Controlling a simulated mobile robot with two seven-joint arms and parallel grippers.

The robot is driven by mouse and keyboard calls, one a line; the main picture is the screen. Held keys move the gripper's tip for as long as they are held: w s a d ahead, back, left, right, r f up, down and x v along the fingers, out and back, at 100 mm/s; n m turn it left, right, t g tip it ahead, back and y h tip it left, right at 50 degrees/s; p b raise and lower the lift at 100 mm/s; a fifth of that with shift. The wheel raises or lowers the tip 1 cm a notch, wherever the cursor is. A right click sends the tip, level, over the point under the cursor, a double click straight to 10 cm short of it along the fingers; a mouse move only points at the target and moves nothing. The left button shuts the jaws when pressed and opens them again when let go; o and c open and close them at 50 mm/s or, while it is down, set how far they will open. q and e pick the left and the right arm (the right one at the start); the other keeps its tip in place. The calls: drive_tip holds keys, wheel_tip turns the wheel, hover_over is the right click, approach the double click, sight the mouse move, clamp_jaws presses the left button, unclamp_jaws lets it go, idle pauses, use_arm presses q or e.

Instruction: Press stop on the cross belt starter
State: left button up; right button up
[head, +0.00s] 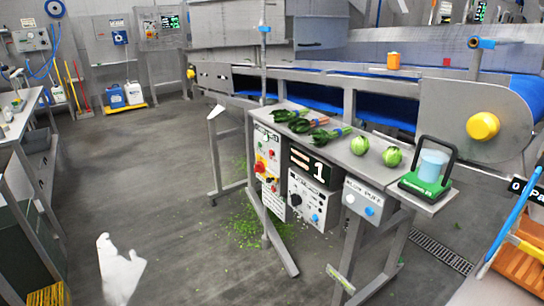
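A bench (335,146) stands ahead with control boxes on its front. A tall pale panel (267,165) at its left end carries a red knob on yellow and several small buttons. A white box (313,202) has a black knob and a blue button. Another box (366,199) to the right has a white and a blue button. The labels are too small to tell which is the cross belt starter. A white part (120,270) at the lower left appears to be my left gripper, apart from the panels; its fingers are unclear. My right gripper is out of view.
Bunched greens (325,134), two round green heads (376,150) and a green-based device (428,178) sit on the bench. A blue conveyor (385,112) runs behind. An orange crate (522,262) stands at right. The floor at left centre is open, with green scraps near the bench.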

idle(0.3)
use_arm(q)
clamp_jaws()
idle(0.5)
idle(1.1)
